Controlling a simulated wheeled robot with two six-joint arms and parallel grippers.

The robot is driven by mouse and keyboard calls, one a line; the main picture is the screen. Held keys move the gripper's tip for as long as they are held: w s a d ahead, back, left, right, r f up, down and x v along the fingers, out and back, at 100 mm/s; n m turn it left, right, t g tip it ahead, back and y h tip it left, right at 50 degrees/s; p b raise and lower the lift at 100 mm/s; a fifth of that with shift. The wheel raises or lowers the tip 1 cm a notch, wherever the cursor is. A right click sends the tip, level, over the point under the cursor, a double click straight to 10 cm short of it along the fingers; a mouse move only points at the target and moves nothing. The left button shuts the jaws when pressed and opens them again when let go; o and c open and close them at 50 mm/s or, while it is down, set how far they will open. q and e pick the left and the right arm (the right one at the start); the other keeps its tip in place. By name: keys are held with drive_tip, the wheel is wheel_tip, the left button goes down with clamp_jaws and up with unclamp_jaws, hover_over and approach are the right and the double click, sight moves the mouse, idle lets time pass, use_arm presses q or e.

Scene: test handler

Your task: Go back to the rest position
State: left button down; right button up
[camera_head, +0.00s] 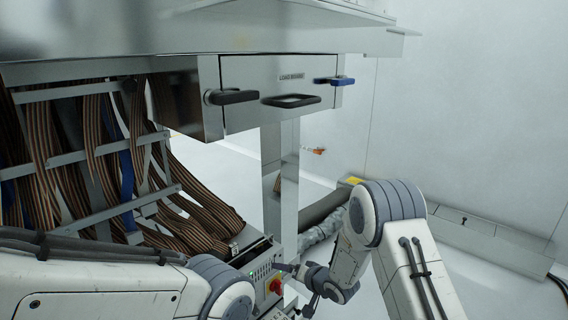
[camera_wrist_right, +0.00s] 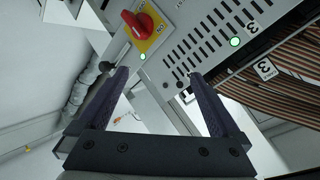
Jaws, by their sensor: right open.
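My right gripper (camera_wrist_right: 158,73) is open, with nothing between its two dark fingers in the right wrist view. It is close to a grey control panel (camera_wrist_right: 178,45) with slots, green lights and a red rotary switch (camera_wrist_right: 138,24) on a yellow plate. Whether a fingertip touches the panel cannot be told. In the head view the right arm reaches in from the right to this panel (camera_head: 262,272), by the red switch (camera_head: 275,286). My left arm comes in at the lower left; its gripper is out of view.
Above the panel hangs a metal test handler with a drawer front (camera_head: 285,75), black handles (camera_head: 291,101) and a blue handle (camera_head: 335,81). Ribbon cables (camera_head: 100,150) fill the left side. A metal post (camera_head: 281,180) stands mid-view. White floor is open at the right.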

drive_tip(key=s+a+r+n+g+h, duration=0.2)
drive_tip(key=s+r+n+g+h, duration=0.15)
drive_tip(key=s+r, duration=0.85)
drive_tip(key=s+d+r+n+g+h+p, duration=0.1)
drive_tip(key=s+d+r+n+g, duration=0.1)
drive_tip(key=s, duration=0.7)
drive_tip(key=s+d+r+n+g, duration=0.1)
drive_tip(key=s+r+n+g, duration=0.15)
drive_tip(key=s, duration=0.75)
drive_tip(key=s+d+r+n+g+h+p, duration=0.1)
drive_tip(key=s+d+r+n, duration=0.1)
drive_tip(key=s, duration=0.7)
wheel_tip(320, 180, up, 38)
drive_tip(key=p, duration=3.7)
drive_tip(key=shift+s+r+p, duration=0.15)
drive_tip(key=shift+s+p, duration=0.1)
drive_tip(key=shift+p, duration=0.1)
